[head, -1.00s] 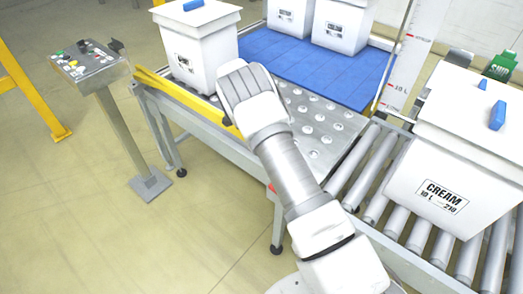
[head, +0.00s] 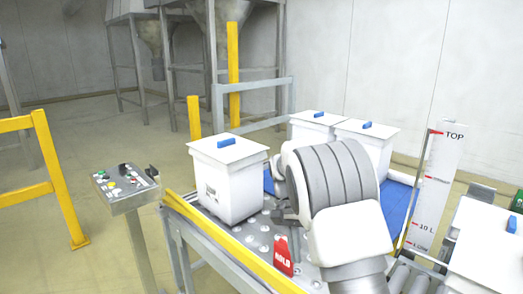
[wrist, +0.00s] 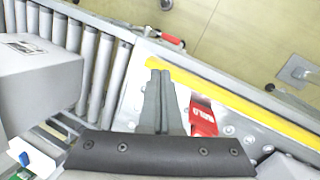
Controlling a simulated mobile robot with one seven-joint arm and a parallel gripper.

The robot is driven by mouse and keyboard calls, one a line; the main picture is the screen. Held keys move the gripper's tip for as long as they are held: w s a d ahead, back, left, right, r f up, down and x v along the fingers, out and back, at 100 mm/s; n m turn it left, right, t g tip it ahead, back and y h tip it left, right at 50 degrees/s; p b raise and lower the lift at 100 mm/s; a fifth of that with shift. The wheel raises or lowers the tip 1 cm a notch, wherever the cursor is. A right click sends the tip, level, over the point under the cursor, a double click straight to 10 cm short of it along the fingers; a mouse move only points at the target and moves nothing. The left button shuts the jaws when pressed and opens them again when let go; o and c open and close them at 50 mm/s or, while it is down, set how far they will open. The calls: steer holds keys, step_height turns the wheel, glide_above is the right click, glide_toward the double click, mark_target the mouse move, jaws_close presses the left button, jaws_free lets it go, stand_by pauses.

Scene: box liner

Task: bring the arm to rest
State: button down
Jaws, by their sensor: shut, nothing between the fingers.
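My gripper (head: 282,215) shows partly in the head view, beside my large bent arm link, above the ball-studded metal table (head: 262,232). In the wrist view my gripper (wrist: 160,74) has its two fingers together with nothing between them. The fingers are over the table. A red HOLD tag (head: 283,256) stands on the table close by; the wrist view shows it just right of the fingers (wrist: 203,115). My arm hides part of the table and of the blue surface behind it.
A white lidded box (head: 228,190) stands on the table, left of my gripper. Two more boxes (head: 317,124) (head: 366,142) stand behind. Another box (head: 488,250) is at the right by the rollers (wrist: 95,70). A yellow rail (head: 225,245) edges the table. A control panel (head: 124,188) stands left.

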steer(key=s+d+r+n+t+y+p, duration=0.1)
steer(key=s+d+r+t+p, duration=0.1)
steer(key=s+r, duration=0.55)
steer(key=s+d+r+n+t+y+p, duration=0.15)
steer(key=s+r, duration=0.35)
steer(key=r, duration=0.6)
steer(key=s+d+r+n+t+p, duration=0.2)
steer(key=s+t, duration=0.3)
steer(key=s, duration=1)
steer(key=shift+r+n+h+p, duration=0.45)
steer(key=shift+r+n, duration=0.1)
steer(key=shift+n, duration=0.1)
